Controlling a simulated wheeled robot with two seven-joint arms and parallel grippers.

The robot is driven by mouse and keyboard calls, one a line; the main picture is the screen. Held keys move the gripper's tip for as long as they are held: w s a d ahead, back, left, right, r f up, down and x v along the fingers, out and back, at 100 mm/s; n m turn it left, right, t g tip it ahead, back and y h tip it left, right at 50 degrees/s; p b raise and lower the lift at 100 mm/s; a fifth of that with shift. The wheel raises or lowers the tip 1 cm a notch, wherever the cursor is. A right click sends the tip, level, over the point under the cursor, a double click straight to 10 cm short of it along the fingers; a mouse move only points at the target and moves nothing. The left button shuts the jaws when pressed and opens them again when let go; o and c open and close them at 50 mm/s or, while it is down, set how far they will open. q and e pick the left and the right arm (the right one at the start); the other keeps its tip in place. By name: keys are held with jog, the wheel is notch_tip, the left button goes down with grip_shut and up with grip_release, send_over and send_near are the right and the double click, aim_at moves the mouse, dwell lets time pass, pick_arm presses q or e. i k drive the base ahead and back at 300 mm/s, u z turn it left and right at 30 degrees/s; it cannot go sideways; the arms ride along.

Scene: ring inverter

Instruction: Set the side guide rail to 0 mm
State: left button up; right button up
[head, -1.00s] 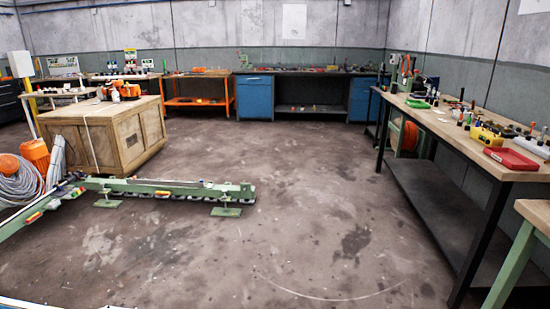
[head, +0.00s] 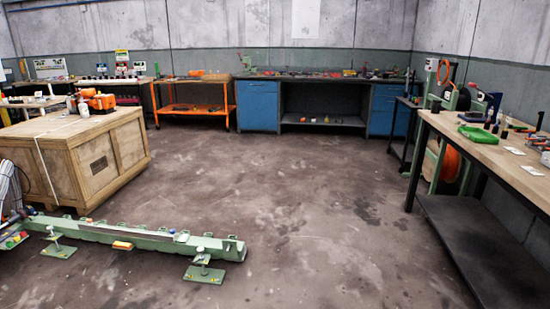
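A long, low green beam (head: 90,230) lies along the floor at the lower left, raised slightly on flat green foot plates (head: 203,274). A thin grey strip (head: 150,234) runs along its top, and small fittings line its edge. An orange block (head: 122,245) sits against its near side. I cannot tell which part is the side guide rail, and no millimetre scale is readable. The beam's left end runs toward the frame edge among cables and coloured parts. Neither of my grippers is in view.
A wooden crate (head: 75,158) stands behind the beam. A long workbench (head: 510,155) with a dark lower shelf runs along the right. A blue-cabinet bench (head: 258,104) and an orange trolley (head: 190,110) stand at the back. The middle floor (head: 310,200) is clear.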

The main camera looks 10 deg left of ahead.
aim_at(170, 239)
jog(key=i, duration=1.4)
jog(key=u, duration=3.2)
jog(key=i, duration=0.65)
jog(key=z, duration=1.6)
